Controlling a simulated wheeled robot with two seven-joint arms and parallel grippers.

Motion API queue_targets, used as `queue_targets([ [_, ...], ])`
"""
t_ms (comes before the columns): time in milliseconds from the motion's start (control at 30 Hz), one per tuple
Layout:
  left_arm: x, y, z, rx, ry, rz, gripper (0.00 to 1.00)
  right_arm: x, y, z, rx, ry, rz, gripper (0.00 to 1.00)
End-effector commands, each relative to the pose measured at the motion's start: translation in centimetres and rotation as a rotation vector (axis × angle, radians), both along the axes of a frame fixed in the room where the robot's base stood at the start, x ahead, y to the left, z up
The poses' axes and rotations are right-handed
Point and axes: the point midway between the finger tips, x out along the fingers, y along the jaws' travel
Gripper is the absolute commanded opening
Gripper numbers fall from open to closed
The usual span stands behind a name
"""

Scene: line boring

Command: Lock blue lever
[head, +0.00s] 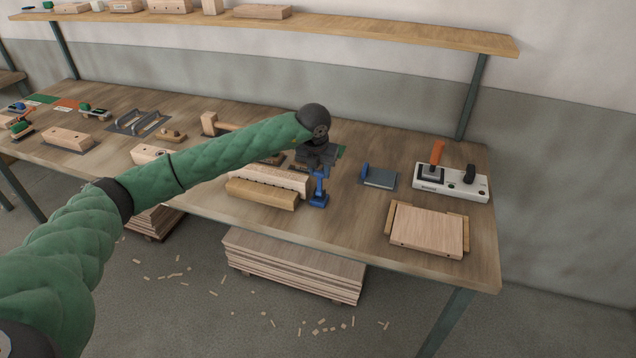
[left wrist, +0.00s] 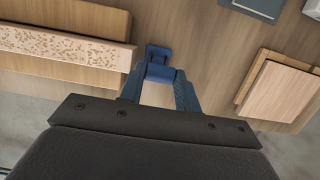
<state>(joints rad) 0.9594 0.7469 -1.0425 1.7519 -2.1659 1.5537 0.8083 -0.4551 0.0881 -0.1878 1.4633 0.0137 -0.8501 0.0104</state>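The blue lever (head: 319,199) stands on the workbench at the right end of the perforated pale block, just below my left gripper (head: 319,168). In the left wrist view the blue lever (left wrist: 158,71) lies between the tips of my left gripper (left wrist: 160,76). The two fingers are apart, with bare wood showing between them behind the lever. The fingertips are at the lever's sides; I cannot tell whether they press on it. The lever's lower part is partly hidden by the fingers. My right gripper is not in view.
The perforated block (head: 270,180) and a wooden bar (head: 262,194) sit just left of the lever. A grey plate with a blue part (head: 379,179), a white control box (head: 451,184) and a wooden board assembly (head: 428,229) are to the right. A shelf (head: 400,35) hangs behind.

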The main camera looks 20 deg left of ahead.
Motion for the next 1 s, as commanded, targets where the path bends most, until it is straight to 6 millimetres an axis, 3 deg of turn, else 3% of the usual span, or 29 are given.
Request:
queue_targets([
  [600, 1.9, 0.0, -0.3, 0.0, -0.002, 0.001, 0.14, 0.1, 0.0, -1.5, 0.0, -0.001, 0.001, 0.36],
  [1000, 2.0, 0.0, -0.3, 0.0, -0.002, 0.001, 0.14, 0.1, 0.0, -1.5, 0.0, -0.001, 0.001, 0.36],
])
